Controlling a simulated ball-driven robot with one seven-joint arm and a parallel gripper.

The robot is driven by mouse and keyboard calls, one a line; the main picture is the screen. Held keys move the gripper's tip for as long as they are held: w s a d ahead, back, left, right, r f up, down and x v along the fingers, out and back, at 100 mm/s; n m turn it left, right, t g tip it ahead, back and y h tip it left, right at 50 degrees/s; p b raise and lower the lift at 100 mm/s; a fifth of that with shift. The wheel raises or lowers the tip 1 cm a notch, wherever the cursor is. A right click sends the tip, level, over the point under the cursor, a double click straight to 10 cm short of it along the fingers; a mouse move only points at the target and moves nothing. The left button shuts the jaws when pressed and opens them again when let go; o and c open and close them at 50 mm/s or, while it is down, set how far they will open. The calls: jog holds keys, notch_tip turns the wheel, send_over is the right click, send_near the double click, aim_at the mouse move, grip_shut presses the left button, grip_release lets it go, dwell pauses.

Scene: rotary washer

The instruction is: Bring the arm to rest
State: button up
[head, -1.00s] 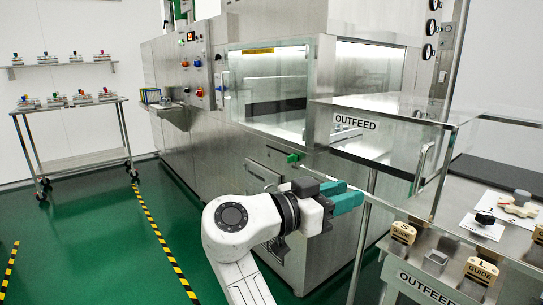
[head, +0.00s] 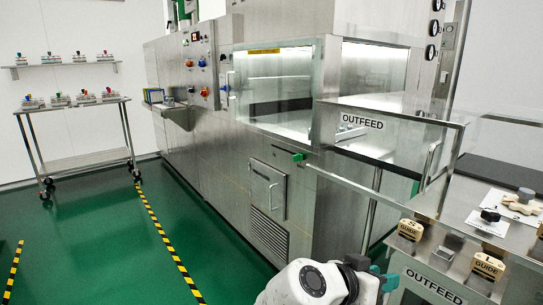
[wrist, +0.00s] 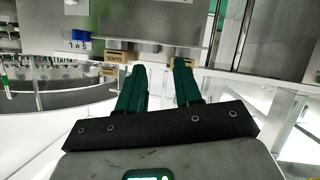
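My gripper (head: 376,274) is low at the bottom right of the head view, in front of the outfeed table. A tan guide block (wrist: 118,57) shows beyond the left fingertip. The fingers appear apart from it, though the exact distance is hard to tell.
The steel washer (head: 230,140) stands in the middle with a glass window. The outfeed table (head: 505,262) holds guide blocks (head: 411,229) at right. A cart (head: 75,130) stands at far left. The green floor (head: 105,230) between is clear, with striped tape.

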jog(key=s+d+f+n+g+y, duration=0.2)
jog(key=s+d+f+n+y, duration=0.15)
jog(key=s+f, duration=0.8)
jog(key=s+d+f+n+g+y, duration=0.2)
jog(key=s+d+f+y, duration=0.25)
jog(key=s+f, duration=0.65)
jog(key=s+a+f+n+g+y, duration=0.1)
jog(key=s+f+n+y, duration=0.25)
jog(key=s, duration=0.95)
notch_tip(320, 180, up, 16)
jog(key=p, duration=1.6)
jog(key=shift+a+m+p, duration=0.15)
jog(key=shift+m+p, duration=0.15)
